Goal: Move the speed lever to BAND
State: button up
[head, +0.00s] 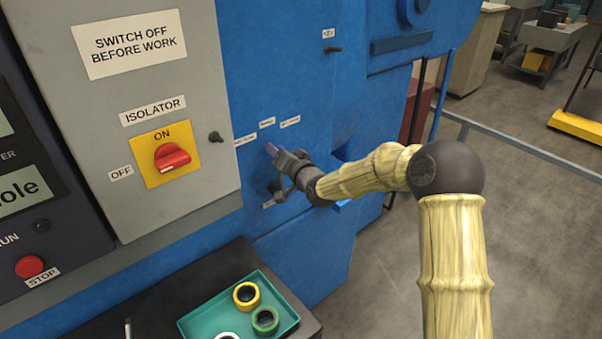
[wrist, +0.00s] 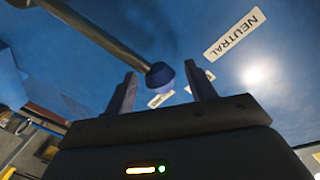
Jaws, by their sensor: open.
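The speed lever (wrist: 105,40) shows in the wrist view as a rod running in from the upper left and ending in a dark round knob (wrist: 160,76). My gripper (wrist: 161,82) is open, one finger on each side of the knob; I cannot tell whether either finger touches it. A NEUTRAL label (wrist: 235,33) is at the upper right, with smaller unreadable labels beyond the fingers. In the head view my gripper (head: 279,168) is at the blue machine face (head: 265,70), just below several small labels (head: 267,122). The lever is mostly hidden there, and I cannot read BAND.
A grey isolator panel (head: 215,180) with a red switch (head: 172,157) stands left of my gripper. A teal tray (head: 190,325) with rings sits below on a dark bench. A small lever (head: 333,49) is higher on the machine. Open floor lies to the right.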

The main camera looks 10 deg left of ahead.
jog(key=b+v, duration=0.5)
jog(key=v, duration=1.1)
jog(key=shift+s+f, duration=0.15)
jog(key=shift+s, duration=0.05)
jog(key=s+d+f+g+h, duration=0.3)
jog(key=s+d+f+h, duration=0.25)
jog(key=d, duration=0.55)
jog(key=s+d+f+g+h, duration=0.3)
jog(key=s+d+f+h, duration=0.3)
jog(key=d, duration=0.4)
jog(key=s+d+f+g, duration=0.2)
jog(key=s+d, duration=0.3)
jog(key=s, duration=0.4)
jog(key=shift+f+g, duration=0.4)
jog(key=shift+g, duration=0.4)
